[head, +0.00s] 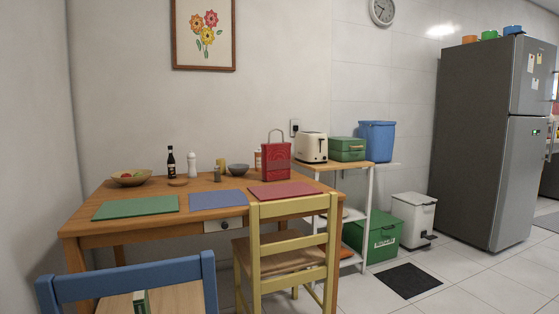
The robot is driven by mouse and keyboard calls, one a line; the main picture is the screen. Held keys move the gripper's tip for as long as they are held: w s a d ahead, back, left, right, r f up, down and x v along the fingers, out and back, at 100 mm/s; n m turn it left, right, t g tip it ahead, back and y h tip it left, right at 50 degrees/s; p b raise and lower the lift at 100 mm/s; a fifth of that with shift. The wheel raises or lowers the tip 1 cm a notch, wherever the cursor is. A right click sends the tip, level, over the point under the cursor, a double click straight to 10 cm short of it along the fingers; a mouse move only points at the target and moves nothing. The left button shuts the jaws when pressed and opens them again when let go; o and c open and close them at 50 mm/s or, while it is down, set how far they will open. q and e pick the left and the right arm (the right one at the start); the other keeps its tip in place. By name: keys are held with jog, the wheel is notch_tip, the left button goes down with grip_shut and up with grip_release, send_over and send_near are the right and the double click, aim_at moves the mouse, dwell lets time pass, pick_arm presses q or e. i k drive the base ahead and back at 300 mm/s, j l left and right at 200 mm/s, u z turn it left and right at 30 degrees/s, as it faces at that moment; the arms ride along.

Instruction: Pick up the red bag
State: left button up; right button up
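The red bag (276,162) stands upright at the right end of the wooden dining table (155,196), with its thin handle loop raised above it. It stands just behind a red placemat (290,189). No gripper of mine shows in the head view, so how far they are from the bag cannot be seen.
A yellow chair (293,212) and a blue chair (135,278) stand at the table's near side. A bottle (171,163), shaker and bowls stand on the table. A shelf with a toaster (312,148) is to the right. Open tiled floor (475,280) lies at right.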

aim_at(275, 157)
jog(key=i+l+z, duration=0.75)
jog(key=i, duration=0.4)
jog(key=i+z, duration=0.4)
jog(key=i, duration=1.3)
jog(key=i+l+u, duration=0.1)
jog(key=i+u, duration=0.3)
jog(key=i+l+u, duration=0.4)
jog(key=i+u, duration=0.15)
jog(key=u, duration=0.3)
jog(key=i+l+u, duration=0.15)
jog(key=u, duration=0.3)
jog(key=i+l+u, duration=0.15)
jog(key=u, duration=0.3)
jog(key=i+l+u, duration=0.1)
jog(key=u, duration=0.35)
jog(key=i+l+u, duration=0.1)
jog(key=l+u, duration=0.2)
jog(key=u, duration=0.15)
